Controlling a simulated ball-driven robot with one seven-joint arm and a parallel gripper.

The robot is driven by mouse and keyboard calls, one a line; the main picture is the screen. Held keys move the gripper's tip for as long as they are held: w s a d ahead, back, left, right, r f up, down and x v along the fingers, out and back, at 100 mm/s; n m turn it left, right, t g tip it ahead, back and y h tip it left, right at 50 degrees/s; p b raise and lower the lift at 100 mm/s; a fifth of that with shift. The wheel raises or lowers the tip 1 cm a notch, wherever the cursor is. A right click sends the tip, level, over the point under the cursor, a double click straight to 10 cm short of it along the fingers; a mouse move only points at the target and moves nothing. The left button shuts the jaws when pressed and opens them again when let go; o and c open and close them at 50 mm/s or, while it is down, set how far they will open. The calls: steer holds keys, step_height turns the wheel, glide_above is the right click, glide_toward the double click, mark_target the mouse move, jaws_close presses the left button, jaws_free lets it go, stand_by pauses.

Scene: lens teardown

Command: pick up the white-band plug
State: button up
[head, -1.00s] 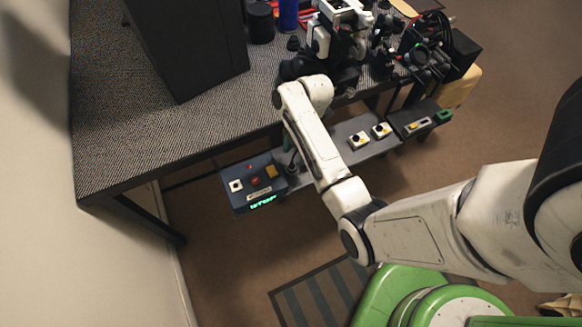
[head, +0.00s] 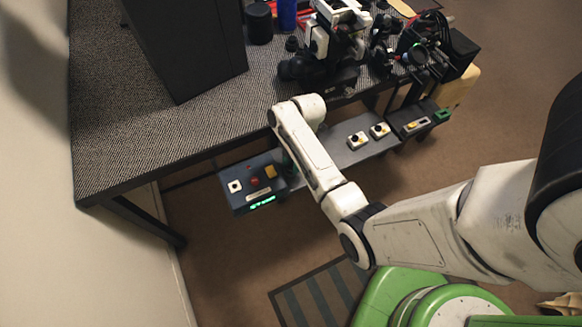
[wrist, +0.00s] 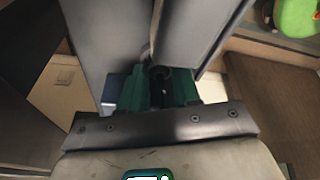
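I cannot make out a plug with a white band in either view. My gripper is mostly hidden behind my forearm in the head view, with a bit of green showing beside the control box.
A dark control box (head: 244,197) with a green display sits at the left end of the low grey shelf (head: 341,153). Two small white button boxes (head: 357,141) stand to the right. Above is a patterned workbench (head: 130,150) with a tall black case (head: 190,45) and black equipment.

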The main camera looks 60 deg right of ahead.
mark_target(289, 168)
jaws_close()
steer(key=shift+r, duration=0.45)
step_height(289, 168, up, 2)
steer(key=shift+r+p, duration=0.15)
steer(key=shift+p, duration=0.15)
steer(key=s+a+r, duration=0.2)
steer(key=s+r, duration=0.3)
steer(key=s, duration=0.1)
steer(key=s+a+r, duration=0.2)
steer(key=s+r, duration=0.2)
steer(key=s, duration=0.3)
steer(key=shift+a+r+p, duration=0.3)
steer(key=shift+r+p, duration=0.1)
steer(key=shift+p, duration=0.05)
